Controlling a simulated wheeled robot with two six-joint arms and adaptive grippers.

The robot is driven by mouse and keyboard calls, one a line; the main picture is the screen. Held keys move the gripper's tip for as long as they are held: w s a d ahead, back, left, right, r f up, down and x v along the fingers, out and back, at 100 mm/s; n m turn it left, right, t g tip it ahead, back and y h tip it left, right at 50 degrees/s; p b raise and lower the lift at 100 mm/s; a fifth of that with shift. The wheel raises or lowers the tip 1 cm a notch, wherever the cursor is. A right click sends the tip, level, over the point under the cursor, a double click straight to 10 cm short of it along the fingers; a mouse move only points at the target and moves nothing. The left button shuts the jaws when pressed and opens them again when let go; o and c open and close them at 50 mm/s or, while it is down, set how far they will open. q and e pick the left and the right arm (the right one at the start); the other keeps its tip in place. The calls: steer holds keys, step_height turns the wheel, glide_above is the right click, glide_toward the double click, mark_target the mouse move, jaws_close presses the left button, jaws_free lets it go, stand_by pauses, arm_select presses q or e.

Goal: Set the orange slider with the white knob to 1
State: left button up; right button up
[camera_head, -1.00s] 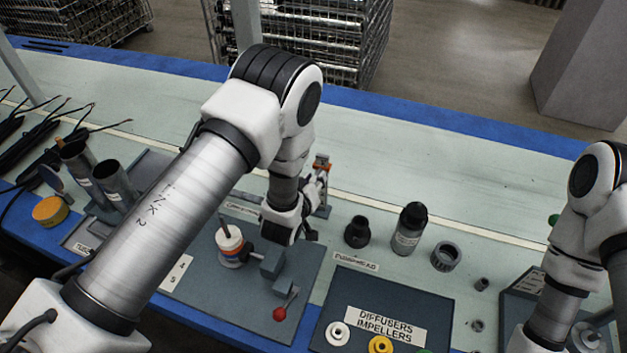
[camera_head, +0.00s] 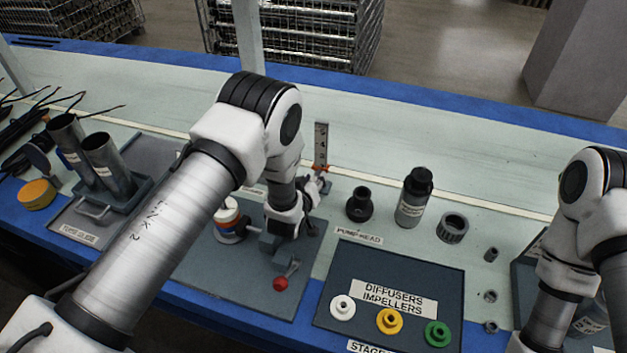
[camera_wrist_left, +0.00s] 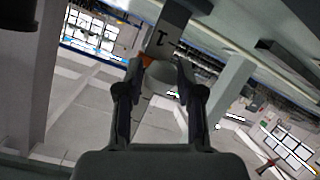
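An upright scale plate (camera_head: 321,142) with dark digits stands at the back of the blue-grey board in the head view. My left gripper (camera_head: 316,187) is at its lower part. The orange slider (camera_wrist_left: 147,60) shows as a small patch in the left wrist view, behind the white knob (camera_wrist_left: 163,76). My left gripper's fingers (camera_wrist_left: 160,72) are drawn in on both sides of the knob and seem to touch it. A "1" mark is on the plate just above the slider in that picture. My right gripper is out of view.
A red-knobbed lever (camera_head: 281,283) and a white-and-orange round part (camera_head: 228,218) are near my left arm. Black fittings, a dark bottle (camera_head: 414,198) and an impeller tray (camera_head: 452,305) are to the right. Grey tubes (camera_head: 108,165) stand at left.

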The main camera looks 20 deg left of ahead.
arm_select(q)
steer(key=shift+o, duration=0.2)
steer(key=v, duration=1.2)
